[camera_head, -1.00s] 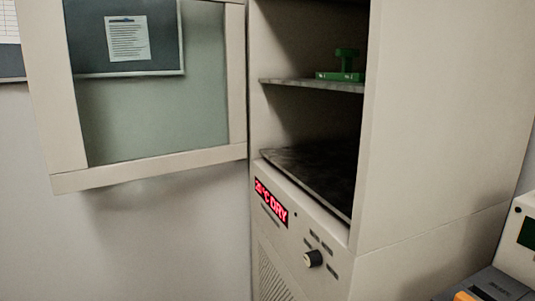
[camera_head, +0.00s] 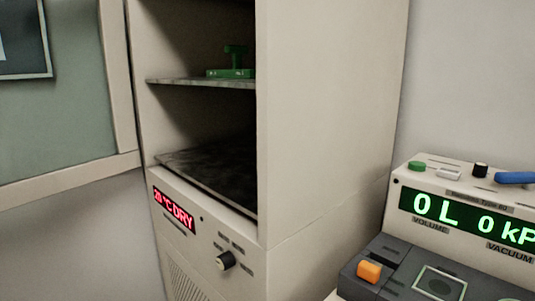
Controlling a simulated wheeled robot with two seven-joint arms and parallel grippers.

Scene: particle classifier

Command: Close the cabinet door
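The beige cabinet (camera_head: 325,130) stands in the middle of the head view with its front open. Its door (camera_head: 70,180), a beige frame around a greenish glass pane (camera_head: 60,120), is swung wide open to the left and runs out of the picture. The hinge side meets the cabinet's left front edge. Inside, a green object (camera_head: 231,72) sits on the upper shelf (camera_head: 200,83). The lower shelf (camera_head: 205,170) looks bare. Neither of my grippers is in view.
A device (camera_head: 455,215) with green digits, buttons and an orange switch (camera_head: 369,271) stands at the lower right, beside the cabinet. Below the cabinet opening are a red display (camera_head: 174,209) and a black knob (camera_head: 226,261). A pale wall lies behind.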

